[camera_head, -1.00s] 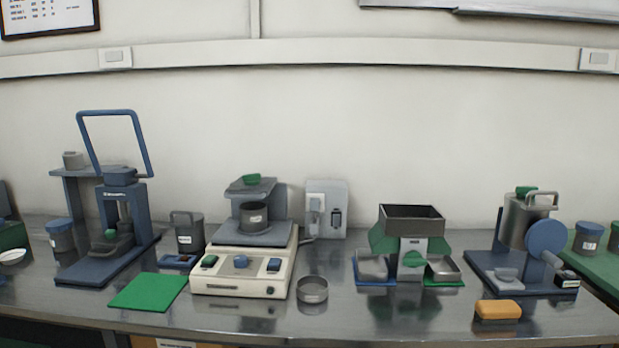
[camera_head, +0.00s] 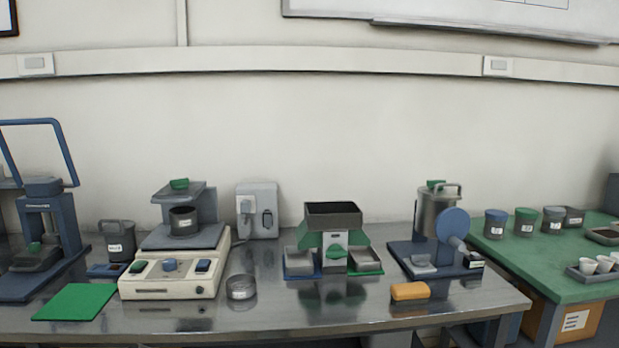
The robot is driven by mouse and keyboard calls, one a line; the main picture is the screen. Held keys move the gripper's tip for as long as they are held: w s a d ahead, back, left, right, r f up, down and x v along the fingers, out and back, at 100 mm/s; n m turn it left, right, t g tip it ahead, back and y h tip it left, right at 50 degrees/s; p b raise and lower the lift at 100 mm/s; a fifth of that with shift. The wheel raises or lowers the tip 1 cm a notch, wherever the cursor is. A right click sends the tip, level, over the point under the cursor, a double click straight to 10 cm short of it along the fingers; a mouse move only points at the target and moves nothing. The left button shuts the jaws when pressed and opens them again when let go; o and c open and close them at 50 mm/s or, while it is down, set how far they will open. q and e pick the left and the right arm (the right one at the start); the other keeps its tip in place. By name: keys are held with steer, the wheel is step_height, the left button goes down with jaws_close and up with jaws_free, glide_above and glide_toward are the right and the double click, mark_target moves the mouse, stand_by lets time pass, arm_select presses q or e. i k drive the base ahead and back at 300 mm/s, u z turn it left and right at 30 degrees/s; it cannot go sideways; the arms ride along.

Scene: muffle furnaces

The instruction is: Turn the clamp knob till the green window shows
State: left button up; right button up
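A cream-based machine (camera_head: 175,285) with a grey platform stands left of centre on the bench. A dark labelled pot (camera_head: 183,221) sits on its platform under a grey overhead plate (camera_head: 178,195). A green knob-like part (camera_head: 180,184) sits on top of that plate; I cannot tell for sure that it is the clamp knob. The base front carries a green control (camera_head: 138,266), a blue knob (camera_head: 169,265) and a dark blue switch (camera_head: 203,265). I cannot make out a green window. Neither of my grippers is in view.
A blue press (camera_head: 45,230) stands at left, with a green mat (camera_head: 76,302) in front. A shallow round pan (camera_head: 241,287), a hopper splitter (camera_head: 333,215), a blue-wheeled machine (camera_head: 453,222) and an orange block (camera_head: 410,291) stand rightward. A green-topped table (camera_head: 545,262) adjoins at right.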

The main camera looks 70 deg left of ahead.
mark_target(179, 184)
steer(key=z, duration=0.75)
steer(key=k, duration=2.15)
steer(key=u, duration=1.95)
